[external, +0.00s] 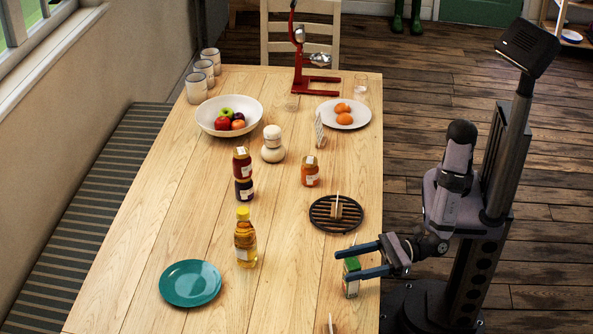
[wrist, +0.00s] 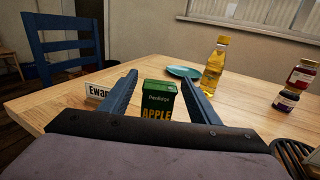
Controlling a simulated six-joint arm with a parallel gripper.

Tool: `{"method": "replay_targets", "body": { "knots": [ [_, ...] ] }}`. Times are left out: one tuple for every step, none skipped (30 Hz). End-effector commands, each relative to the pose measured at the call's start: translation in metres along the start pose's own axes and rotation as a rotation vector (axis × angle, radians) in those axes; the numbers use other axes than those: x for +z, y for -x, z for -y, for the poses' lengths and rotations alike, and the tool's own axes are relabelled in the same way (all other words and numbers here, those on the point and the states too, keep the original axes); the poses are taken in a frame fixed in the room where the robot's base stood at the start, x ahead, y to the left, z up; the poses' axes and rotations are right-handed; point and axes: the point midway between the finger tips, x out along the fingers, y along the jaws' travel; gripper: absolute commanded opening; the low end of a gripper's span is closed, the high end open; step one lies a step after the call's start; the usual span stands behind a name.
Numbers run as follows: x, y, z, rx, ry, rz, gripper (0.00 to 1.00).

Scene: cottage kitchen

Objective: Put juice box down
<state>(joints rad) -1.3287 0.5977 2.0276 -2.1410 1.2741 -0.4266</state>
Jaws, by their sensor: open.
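The juice box (external: 351,279) is a small green and white carton near the table's right edge in the external view. It stands upright on the wooden table (external: 283,283). In the wrist view the juice box (wrist: 158,99) shows a green top and the word APPLE, and its lower part is hidden behind my gripper's body. My gripper (external: 358,261) is open, with its two blue fingers on either side of the box. In the wrist view my gripper (wrist: 163,95) shows gaps between the fingers and the box.
A black round trivet (external: 318,216) lies behind the box. A yellow-capped bottle (external: 246,245) and a teal plate (external: 190,283) stand to the left. A name card (wrist: 97,93) stands just left of my gripper in the wrist view. The table between box and bottle is clear.

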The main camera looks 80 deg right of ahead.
Motion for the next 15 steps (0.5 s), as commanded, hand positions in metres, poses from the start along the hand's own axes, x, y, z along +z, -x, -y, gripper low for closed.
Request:
{"method": "replay_targets", "body": {
  "knots": [
    [-0.001, 0.011, -0.002, 0.005, 0.001, -0.001, 0.56],
    [-0.001, 0.017, -0.001, 0.005, 0.001, 0.0, 0.56],
    [-0.001, 0.024, -0.002, 0.006, 0.001, 0.0, 0.56],
    [-0.001, 0.03, -0.002, 0.005, 0.001, -0.001, 0.56],
    [-0.001, 0.035, -0.002, 0.005, 0.001, -0.001, 0.56],
    [-0.001, 0.042, -0.001, 0.005, 0.001, 0.0, 0.56],
    [-0.001, 0.047, -0.001, 0.005, 0.001, 0.0, 0.56],
    [-0.001, 0.052, -0.001, 0.005, 0.0, -0.001, 0.56],
    [-0.001, 0.058, -0.001, 0.005, 0.0, -0.001, 0.56],
    [-0.001, 0.062, -0.001, 0.004, 0.0, 0.0, 0.56],
    [0.0, 0.065, -0.001, 0.004, 0.0, 0.0, 0.56],
    [0.0, 0.07, -0.001, 0.004, 0.0, 0.0, 0.56],
    [-0.001, 0.073, -0.001, 0.003, 0.0, -0.001, 0.56],
    [-0.001, 0.075, -0.001, 0.002, 0.0, -0.001, 0.56],
    [-0.001, 0.078, -0.001, 0.003, 0.0, -0.001, 0.56]
  ]
}}
